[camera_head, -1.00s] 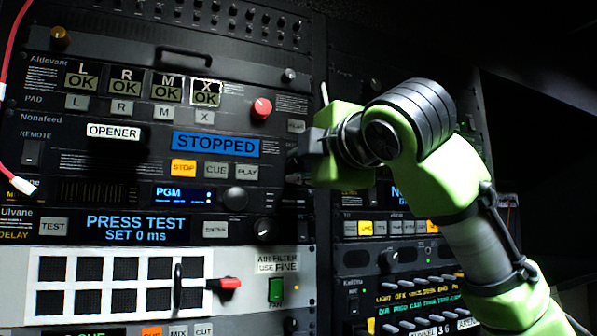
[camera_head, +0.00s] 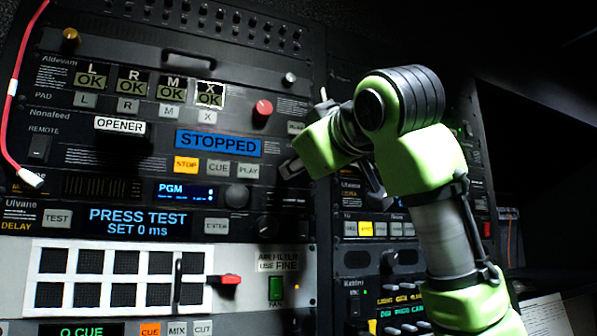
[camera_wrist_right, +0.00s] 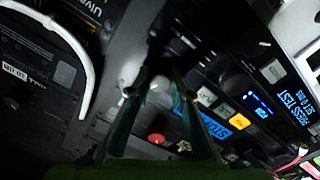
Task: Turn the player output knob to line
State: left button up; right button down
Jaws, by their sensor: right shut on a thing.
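The player is the Nonafeed unit with a blue STOPPED display (camera_head: 218,143) and STOP, CUE and PLAY buttons (camera_head: 218,168) below it. The display also shows in the right wrist view (camera_wrist_right: 215,127). My right gripper (camera_head: 288,167) reaches in from the right to the right end of the player panel, beside PLAY. In the wrist view its two fingers (camera_wrist_right: 161,78) are close together at the panel and shut on a small knob. The knob and its markings are hidden by the fingers and shadow, so its setting cannot be read. My left gripper is not in view.
A red knob (camera_head: 262,110) sits above the player's right end. A dark knob (camera_head: 267,227) is below, on the delay unit. A red-handled lever (camera_head: 224,280) stands out from the grey filter panel. A red cable (camera_head: 12,88) hangs at the left.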

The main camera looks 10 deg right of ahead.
jog(key=shift+f+m+b, duration=0.15)
jog(key=shift+m+b, duration=0.15)
jog(key=shift+m, duration=0.7)
jog(key=shift+f+m+b, duration=0.15)
jog(key=shift+m+b, duration=0.1)
jog(key=shift+m, duration=0.75)
jog(key=shift+w+a, duration=0.1)
jog(key=c, duration=1.8)
grip_release()
jog(key=shift+r, duration=0.15)
jog(key=shift+s, duration=0.2)
jog(key=s, duration=0.4)
jog(key=s+d, duration=0.1)
jog(key=s, duration=0.3)
jog(key=s+d, duration=0.1)
jog(key=s, duration=0.2)
jog(key=shift+s, duration=0.4)
